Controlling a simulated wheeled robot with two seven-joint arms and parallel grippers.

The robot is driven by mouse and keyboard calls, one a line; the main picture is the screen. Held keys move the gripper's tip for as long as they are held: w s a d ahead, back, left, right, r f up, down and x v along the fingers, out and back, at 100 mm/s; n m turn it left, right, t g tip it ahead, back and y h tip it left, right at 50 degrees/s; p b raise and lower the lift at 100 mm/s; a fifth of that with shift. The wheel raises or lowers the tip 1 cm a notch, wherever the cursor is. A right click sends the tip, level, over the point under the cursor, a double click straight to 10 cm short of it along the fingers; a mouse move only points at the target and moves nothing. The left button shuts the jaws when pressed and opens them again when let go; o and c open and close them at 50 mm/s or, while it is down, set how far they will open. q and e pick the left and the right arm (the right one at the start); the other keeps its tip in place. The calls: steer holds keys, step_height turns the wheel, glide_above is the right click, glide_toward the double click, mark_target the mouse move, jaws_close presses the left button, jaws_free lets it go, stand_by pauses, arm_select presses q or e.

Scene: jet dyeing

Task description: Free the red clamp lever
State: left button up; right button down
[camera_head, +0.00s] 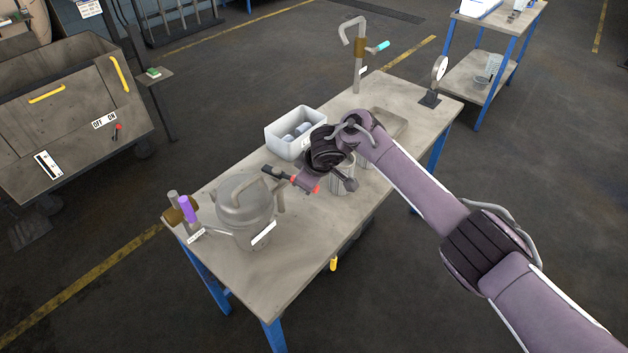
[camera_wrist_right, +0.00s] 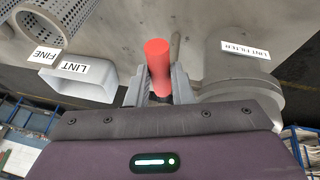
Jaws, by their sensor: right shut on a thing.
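The red clamp lever (camera_wrist_right: 157,62) stands between the two fingers of my right gripper (camera_wrist_right: 159,82) in the right wrist view, and the fingers are shut on it. In the head view only small red bits of the lever (camera_head: 316,189) show beside my right gripper (camera_head: 302,183), just right of the grey lint filter vessel (camera_head: 243,203). In the wrist view the labelled lint filter (camera_wrist_right: 235,75) is at the right. The lever's joint to the vessel is hidden. My left gripper is out of view.
A white lint bin (camera_head: 283,147) and a mesh cylinder (camera_head: 342,182) stand near my right gripper on the grey table (camera_head: 300,235). A purple-handled valve (camera_head: 186,208) is at the left end, a turquoise-handled pipe (camera_head: 357,60) and gauge (camera_head: 437,75) at the far end.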

steer(key=c, duration=1.3)
jaws_free()
steer(key=v, duration=0.7)
steer(key=shift+s+r, duration=0.2)
steer(key=shift+r, duration=0.2)
